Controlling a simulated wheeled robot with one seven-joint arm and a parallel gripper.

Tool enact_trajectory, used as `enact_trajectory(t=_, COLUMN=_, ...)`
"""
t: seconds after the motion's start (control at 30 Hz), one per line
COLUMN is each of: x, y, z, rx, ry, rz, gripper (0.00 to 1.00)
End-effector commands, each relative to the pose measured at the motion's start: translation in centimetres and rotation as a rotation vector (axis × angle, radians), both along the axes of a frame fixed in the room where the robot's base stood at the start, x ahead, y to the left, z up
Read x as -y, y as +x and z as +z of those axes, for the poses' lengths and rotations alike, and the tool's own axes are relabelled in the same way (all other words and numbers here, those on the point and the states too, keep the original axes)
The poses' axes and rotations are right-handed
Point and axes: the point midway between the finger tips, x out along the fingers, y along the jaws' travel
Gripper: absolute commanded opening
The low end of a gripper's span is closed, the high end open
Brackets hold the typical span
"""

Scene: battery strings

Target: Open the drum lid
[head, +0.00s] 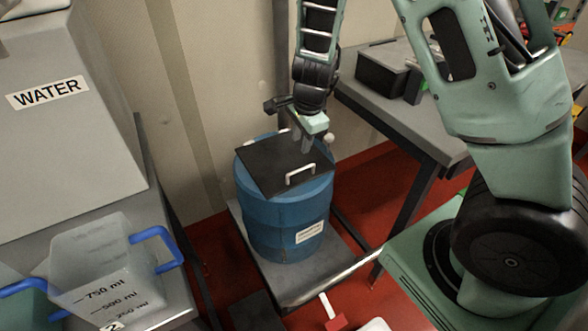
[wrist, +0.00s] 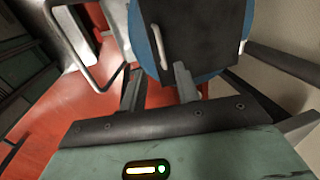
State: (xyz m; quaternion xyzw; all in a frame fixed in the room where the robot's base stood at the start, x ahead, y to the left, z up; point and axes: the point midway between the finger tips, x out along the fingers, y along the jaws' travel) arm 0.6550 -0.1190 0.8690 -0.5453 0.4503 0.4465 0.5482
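The blue drum (head: 285,222) stands upright with a flat black square lid (head: 270,165) lying closed on its top. A white handle (head: 300,172) is on the lid's near edge. In the wrist view the black lid (wrist: 195,30) shows two white bars, one a handle on its left edge (wrist: 155,42). My gripper (head: 306,148) points down above the lid's right side, behind the near handle in the head view. In the wrist view my gripper's fingers (wrist: 158,72) are apart and empty, with the left handle just beyond the tips. Contact cannot be told.
The drum stands on a grey platform (head: 265,270) over red floor. A grey table (head: 410,115) with a black box (head: 385,70) stands at right. A measuring jug (head: 95,265) with blue handles and the WATER container (head: 70,130) are at left. The wall is close behind the drum.

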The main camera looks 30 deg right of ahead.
Motion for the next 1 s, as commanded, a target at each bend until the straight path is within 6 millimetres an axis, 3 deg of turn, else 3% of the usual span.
enact_trajectory(t=0.03, x=0.1, y=0.2, z=-1.6, rx=-0.003, ry=0.000, rz=-0.002, gripper=0.32)
enact_trajectory(t=0.2, x=0.1, y=0.9, z=-5.1, rx=-0.002, ry=0.000, rz=0.000, gripper=0.32)
enact_trajectory(t=0.5, x=0.0, y=1.9, z=-10.1, rx=-0.001, ry=0.001, rz=0.001, gripper=0.32)
enact_trajectory(t=0.7, x=0.0, y=2.3, z=-11.4, rx=0.000, ry=0.000, rz=0.003, gripper=0.32)
enact_trajectory(t=1.0, x=-0.1, y=2.3, z=-11.5, rx=0.001, ry=0.000, rz=0.003, gripper=0.32)
